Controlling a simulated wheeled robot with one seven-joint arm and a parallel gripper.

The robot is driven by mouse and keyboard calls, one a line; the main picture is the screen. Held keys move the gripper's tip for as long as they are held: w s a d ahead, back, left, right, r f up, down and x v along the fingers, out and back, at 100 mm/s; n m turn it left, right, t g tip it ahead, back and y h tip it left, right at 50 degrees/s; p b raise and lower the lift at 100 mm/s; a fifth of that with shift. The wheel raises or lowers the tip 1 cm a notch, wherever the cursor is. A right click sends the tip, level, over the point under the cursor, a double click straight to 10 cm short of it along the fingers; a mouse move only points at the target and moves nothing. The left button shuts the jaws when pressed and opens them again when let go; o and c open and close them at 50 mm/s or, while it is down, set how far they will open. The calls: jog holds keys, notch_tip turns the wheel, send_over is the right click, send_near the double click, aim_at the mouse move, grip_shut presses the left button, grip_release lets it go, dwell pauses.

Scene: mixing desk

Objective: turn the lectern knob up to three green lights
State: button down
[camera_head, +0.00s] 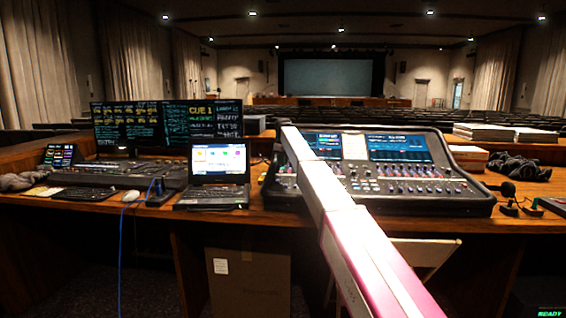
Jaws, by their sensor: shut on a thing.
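A mixing console (470,203) with two lit screens and rows of small knobs and faders stands on the wooden desk. My pale and magenta arm reaches from the bottom right up across the console's left part. My gripper does not show; the arm hides what lies behind it. I cannot make out which knob is the lectern knob. Its label and any row of green lights are too small to tell or hidden.
Left of the arm are an open laptop (217,163), two dark monitors (168,122), a lower control desk (120,173) and a white mouse (131,196) on the desk. To the right are a small microphone (508,190), a dark cable heap (520,168) and stacked papers (484,132). A cardboard box (248,280) stands below.

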dwell(0.3)
jog(key=c, duration=1.1)
grip_release()
